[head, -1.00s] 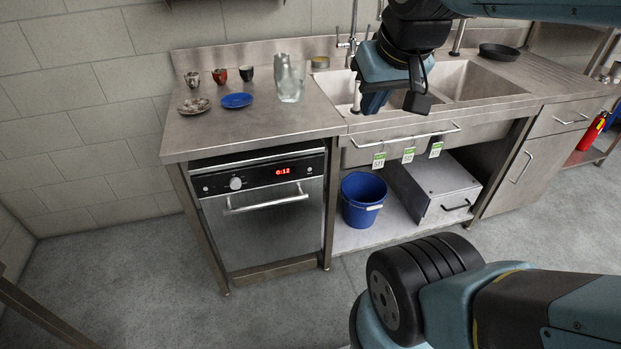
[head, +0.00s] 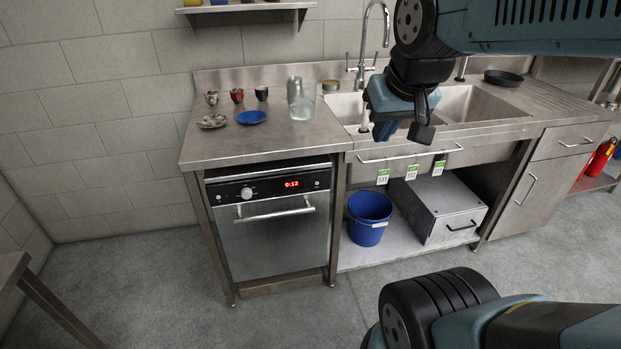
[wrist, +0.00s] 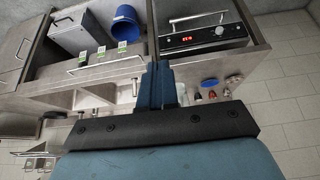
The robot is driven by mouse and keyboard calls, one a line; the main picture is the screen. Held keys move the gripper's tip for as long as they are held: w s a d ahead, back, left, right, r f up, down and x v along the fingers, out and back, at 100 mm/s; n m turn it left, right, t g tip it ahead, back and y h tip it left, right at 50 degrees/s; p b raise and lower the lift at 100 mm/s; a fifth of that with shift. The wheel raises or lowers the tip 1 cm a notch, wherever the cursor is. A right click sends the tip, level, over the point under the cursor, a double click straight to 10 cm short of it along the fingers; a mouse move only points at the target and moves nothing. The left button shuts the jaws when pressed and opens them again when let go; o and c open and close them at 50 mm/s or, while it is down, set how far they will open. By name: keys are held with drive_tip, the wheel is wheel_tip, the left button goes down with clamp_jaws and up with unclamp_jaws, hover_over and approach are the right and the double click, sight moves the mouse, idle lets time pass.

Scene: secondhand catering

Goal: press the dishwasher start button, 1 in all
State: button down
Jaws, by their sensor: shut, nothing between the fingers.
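The dishwasher (head: 270,235) stands under the left part of the steel counter, its door shut. Its black control panel (head: 222,192) has a round knob (head: 247,193) and a red lit display (head: 291,184). In the wrist view the dishwasher panel (wrist: 203,39) shows upside down, with the lit display (wrist: 187,41) and knob (wrist: 219,31). My gripper (head: 384,132) is shut and empty, pointing down in front of the sink, to the right of the dishwasher and apart from it. Its fingers also show in the wrist view (wrist: 158,72).
On the counter (head: 260,140) stand several small cups, a blue plate (head: 251,117), a patterned plate (head: 212,121) and a glass jug (head: 300,98). A blue bucket (head: 369,220) and a steel box (head: 440,208) are under the sink. The floor before the dishwasher is clear.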

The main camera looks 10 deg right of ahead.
sight(317, 183)
drive_tip(key=w+d+f+m, duration=0.2)
drive_tip(key=w+f, duration=0.6)
drive_tip(key=w, duration=0.3)
drive_tip(key=w+d+f+m, duration=0.1)
drive_tip(key=w+f+m, duration=0.1)
drive_tip(key=w+f, duration=0.8)
drive_tip(key=w+a+f+m+t+y, duration=0.1)
drive_tip(key=w+f+m+y, duration=0.1)
drive_tip(key=f, duration=1)
drive_tip(key=w+a+f+m+t+y, duration=0.1)
drive_tip(key=w+f+m, duration=0.3)
drive_tip(key=f, duration=0.9)
drive_tip(key=shift+w+a+m+t+y, duration=0.35)
drive_tip(key=shift+w+t+y, duration=0.2)
drive_tip(key=shift+w, duration=0.5)
drive_tip(key=shift+w, duration=4.4)
drive_tip(key=shift+w, duration=0.15)
drive_tip(key=shift+w, duration=0.25)
